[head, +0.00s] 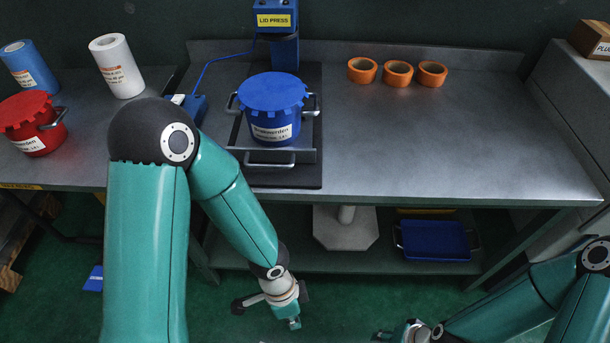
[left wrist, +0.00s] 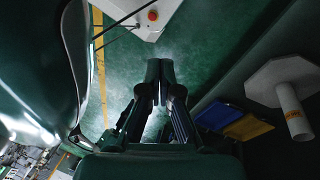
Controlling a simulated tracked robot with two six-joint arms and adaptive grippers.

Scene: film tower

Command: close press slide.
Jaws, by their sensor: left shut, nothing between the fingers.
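The lid press (head: 274,22) stands at the back of the table, blue with a yellow label. Its slide (head: 306,157), a grey tray with a front bar handle (head: 270,165), lies out in front of the press on a dark base plate (head: 305,178). A blue pot (head: 272,122) with a blue crimped lid (head: 272,92) stands upright on the slide, forward of the press head. My left gripper (head: 291,322) is shut and empty, below and in front of the table edge; it also shows in the left wrist view (left wrist: 160,75). My right gripper (head: 386,335) is low at the bottom edge, its fingers unclear.
Three orange tape rolls (head: 397,73) stand at the back right of the press. A red pot (head: 32,125), a white roll (head: 117,66) and a blue roll (head: 28,67) stand at left. A blue bin (head: 435,241) sits on the lower shelf. The table's right half is mostly clear.

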